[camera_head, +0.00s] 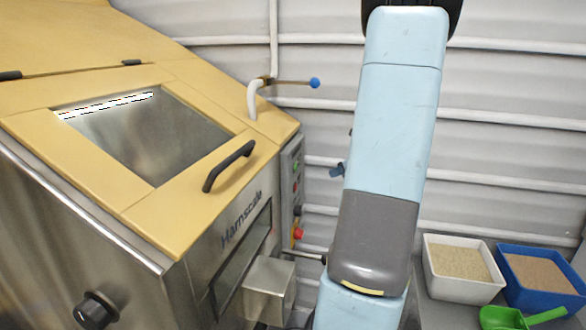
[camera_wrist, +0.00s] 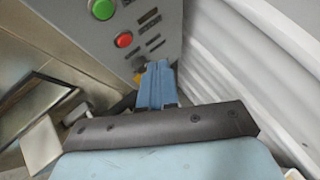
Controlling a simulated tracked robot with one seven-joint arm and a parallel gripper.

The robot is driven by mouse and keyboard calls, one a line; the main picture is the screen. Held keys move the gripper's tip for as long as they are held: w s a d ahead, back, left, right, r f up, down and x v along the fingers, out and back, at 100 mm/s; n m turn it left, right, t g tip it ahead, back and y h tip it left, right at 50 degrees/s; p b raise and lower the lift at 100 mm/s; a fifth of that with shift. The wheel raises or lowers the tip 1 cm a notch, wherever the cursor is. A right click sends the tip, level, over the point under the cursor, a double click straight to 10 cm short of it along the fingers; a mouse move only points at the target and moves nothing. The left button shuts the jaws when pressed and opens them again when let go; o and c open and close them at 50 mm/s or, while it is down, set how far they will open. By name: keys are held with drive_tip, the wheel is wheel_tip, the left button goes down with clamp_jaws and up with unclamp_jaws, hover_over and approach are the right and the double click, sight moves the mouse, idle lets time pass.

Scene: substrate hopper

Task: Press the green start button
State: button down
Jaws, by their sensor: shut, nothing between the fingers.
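The green button (camera_wrist: 102,9) is round and sits on a grey control panel (camera_wrist: 155,22), near the top edge of the wrist view. A red button (camera_wrist: 123,40) is below it on the same panel. In the head view the panel (camera_head: 285,200) is seen edge-on at the machine's right side, with the small green button (camera_head: 295,166) on it. My gripper (camera_wrist: 158,68) has its blue fingers shut together and empty. Its tips point toward the lower part of the panel, below both buttons; contact cannot be told. In the head view my arm hides most of it.
The steel hopper machine has a yellow lid with a black handle (camera_head: 228,166). A lever with a blue ball (camera_head: 315,82) sticks out above the panel. A white bin (camera_head: 462,292), a blue bin (camera_head: 540,299) and a green scoop (camera_head: 500,317) are at lower right. A corrugated wall (camera_head: 500,140) stands behind.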

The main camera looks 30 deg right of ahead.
sight(296, 167)
drive_tip(key=shift+w+a, duration=0.15)
drive_tip(key=shift+a, duration=0.05)
drive_tip(key=w+a, duration=0.5)
drive_tip(key=w, duration=0.1)
drive_tip(key=shift+w+a, duration=0.25)
drive_tip(key=shift+a, duration=0.15)
idle(2.2)
drive_tip(key=shift+w+a+r, duration=0.1)
drive_tip(key=shift+w+a, duration=0.2)
